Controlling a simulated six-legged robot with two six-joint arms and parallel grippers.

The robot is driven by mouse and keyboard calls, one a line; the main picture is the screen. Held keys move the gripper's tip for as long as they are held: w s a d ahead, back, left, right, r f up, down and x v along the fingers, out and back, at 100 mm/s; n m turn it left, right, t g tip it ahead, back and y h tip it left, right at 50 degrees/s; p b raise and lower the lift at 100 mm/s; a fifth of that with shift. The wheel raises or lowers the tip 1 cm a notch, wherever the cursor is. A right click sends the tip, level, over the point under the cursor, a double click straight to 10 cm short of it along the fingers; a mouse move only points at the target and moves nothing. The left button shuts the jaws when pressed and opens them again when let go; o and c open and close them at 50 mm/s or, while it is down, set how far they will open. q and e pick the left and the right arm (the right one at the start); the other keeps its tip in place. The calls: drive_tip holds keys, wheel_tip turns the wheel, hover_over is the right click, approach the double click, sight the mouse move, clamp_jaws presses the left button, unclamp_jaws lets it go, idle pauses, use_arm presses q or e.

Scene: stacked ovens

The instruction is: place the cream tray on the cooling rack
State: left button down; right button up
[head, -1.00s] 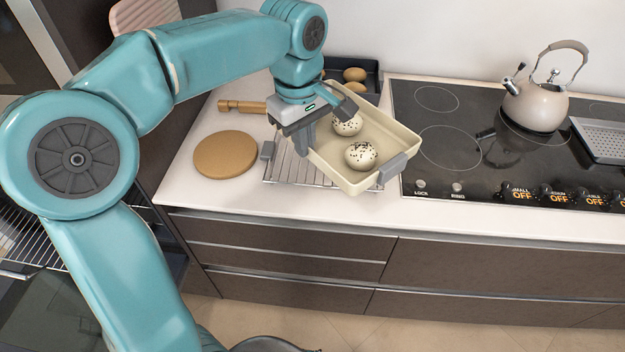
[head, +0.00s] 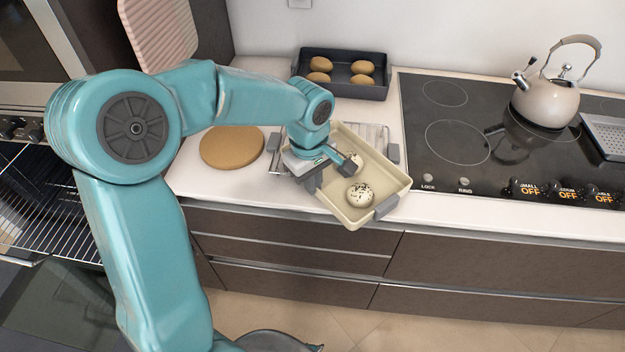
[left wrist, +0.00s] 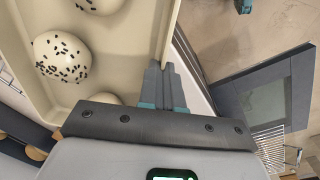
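The cream tray (head: 392,172) carries round buns with dark specks; one bun (head: 360,194) shows clearly and another is partly behind my gripper. My left gripper (head: 324,177) is shut on the tray's left wall. In the left wrist view its fingers (left wrist: 165,88) meet at the tray's wall (left wrist: 168,25). The tray covers the near part of the cooling rack (head: 372,134) and juts past the counter's front edge. The rack's far part and a grey handle show behind it. Whether tray and rack touch, I cannot tell. My right gripper is out of view.
A dark tray of rolls (head: 343,90) stands behind the rack. A round wooden board (head: 232,146) lies left. The black cooktop (head: 450,100) with a kettle (head: 546,98) is right. An open oven with a wire rack (head: 50,205) is at far left.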

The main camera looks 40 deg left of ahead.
use_arm(q)
drive_tip(key=shift+f, duration=0.1)
drive_tip(key=c, duration=1.3)
unclamp_jaws()
drive_tip(key=shift+c, duration=0.2)
wheel_tip(320, 180, up, 12)
drive_tip(key=shift+s+p, duration=0.3)
drive_tip(key=shift+s, duration=0.15)
drive_tip(key=shift+a, duration=0.1)
